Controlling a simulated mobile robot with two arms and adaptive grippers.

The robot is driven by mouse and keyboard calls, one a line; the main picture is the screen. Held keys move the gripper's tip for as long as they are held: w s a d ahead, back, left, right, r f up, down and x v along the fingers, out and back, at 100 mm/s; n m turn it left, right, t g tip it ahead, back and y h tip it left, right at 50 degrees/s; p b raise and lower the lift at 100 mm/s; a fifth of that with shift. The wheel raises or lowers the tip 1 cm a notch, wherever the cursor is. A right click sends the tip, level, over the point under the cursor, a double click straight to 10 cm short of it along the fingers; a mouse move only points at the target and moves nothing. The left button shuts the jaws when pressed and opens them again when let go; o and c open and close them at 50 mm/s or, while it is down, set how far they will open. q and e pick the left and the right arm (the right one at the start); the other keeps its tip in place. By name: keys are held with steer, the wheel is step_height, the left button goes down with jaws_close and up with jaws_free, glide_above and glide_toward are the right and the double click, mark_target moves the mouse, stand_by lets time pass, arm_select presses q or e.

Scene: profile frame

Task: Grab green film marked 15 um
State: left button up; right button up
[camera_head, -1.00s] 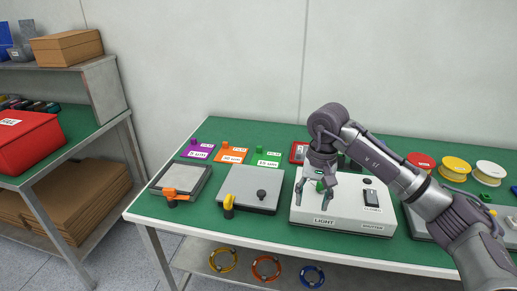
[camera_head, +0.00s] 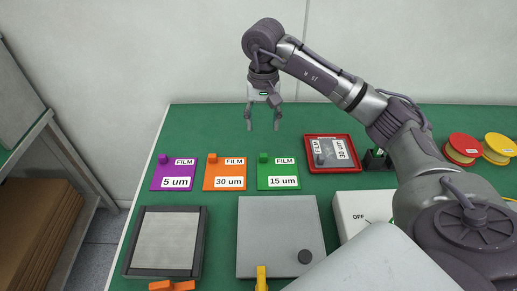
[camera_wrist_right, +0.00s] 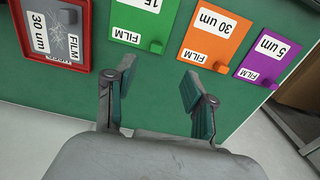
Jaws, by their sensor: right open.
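The green film (camera_head: 277,172) marked 15 um lies flat on the green table, with a small green knob at its upper left. It also shows in the right wrist view (camera_wrist_right: 146,22), upside down and partly cut off at the top edge. My right gripper (camera_head: 263,124) is open and empty, above the table's back edge, behind the green film and apart from it. In the right wrist view its two fingers (camera_wrist_right: 158,98) are spread, with bare table between them. My left gripper is in none of the current views.
An orange film (camera_head: 225,173) marked 30 um and a purple film (camera_head: 174,173) marked 5 um lie to the left. A red tray (camera_head: 315,163) holding a grey 30 um film is to the right. Grey plates (camera_head: 281,222) and a white box (camera_head: 350,212) stand in front.

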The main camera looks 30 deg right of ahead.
glide_above(264, 155)
steer(key=a, duration=0.1)
steer(key=f, duration=0.5)
steer(key=f+p, duration=0.1)
steer(key=f, duration=0.1)
steer(key=shift+s+f, duration=0.25)
steer(key=shift+w+f, duration=0.15)
steer(key=shift+f, duration=0.4)
steer(key=f, duration=0.1)
steer(key=f+p, duration=0.1)
steer(key=f, duration=0.2)
steer(key=shift+d+f, duration=0.15)
steer(key=shift+d, duration=0.25)
steer(key=shift+w+f, duration=0.15)
steer(key=shift+f, duration=0.2)
arm_select(q)
steer(key=shift+s+r, duration=0.3)
steer(key=shift+r, duration=0.25)
steer(key=shift+s+r, duration=0.3)
steer(key=shift+r, duration=0.25)
arm_select(e)
steer(key=shift+c, duration=0.3)
arm_select(q)
steer(key=shift+s, duration=0.1)
arm_select(e)
jaws_close()
